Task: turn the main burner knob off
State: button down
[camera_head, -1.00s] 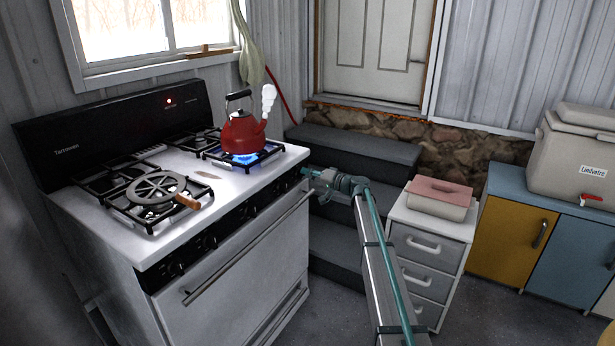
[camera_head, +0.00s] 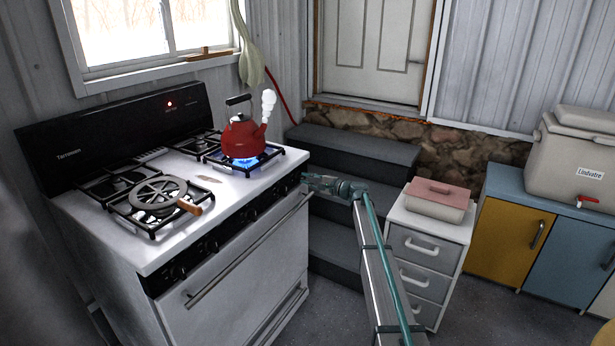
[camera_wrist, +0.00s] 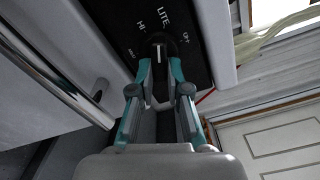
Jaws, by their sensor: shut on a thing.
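The burner knob (camera_wrist: 158,42) is a dark round dial on the stove's black front panel. Its white mark points roughly towards LITE in the wrist view; HI is printed to its left and OFF to its right. My gripper (camera_wrist: 160,66) is shut on the knob, one teal finger on each side. In the head view my gripper (camera_head: 308,182) is at the right end of the panel, and the knob itself is hidden there.
The white stove (camera_head: 190,240) has an oven door handle (camera_head: 245,255) running below the knob panel. A wheel-like trivet with a wooden handle (camera_head: 188,207) sits on the front left burners. Dark steps (camera_head: 350,145) and a drawer cabinet (camera_head: 425,245) stand right of the stove.

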jog(key=m+p, duration=0.2)
jog(key=m, duration=0.1)
jog(key=shift+m, duration=0.4)
jog(key=m+p, duration=0.2)
jog(key=m, duration=0.1)
jog(key=shift+s+a+f+m+p, duration=0.1)
jog(key=shift+s+a+m+p, duration=0.1)
jog(key=shift+m+p, duration=0.1)
jog(key=m+p, duration=0.2)
jog(key=m, duration=0.1)
jog(key=shift+s+f+p, duration=0.1)
jog(key=shift+p, duration=0.2)
jog(key=shift+s+a+f+m+p, duration=0.1)
jog(key=shift+m+p, duration=0.75)
jog(key=shift+m, duration=0.55)
jog(key=c, duration=1.1)
grip_release()
jog(key=shift+c, duration=0.2)
jog(key=shift+s, duration=0.1)
jog(key=v, duration=1.2)
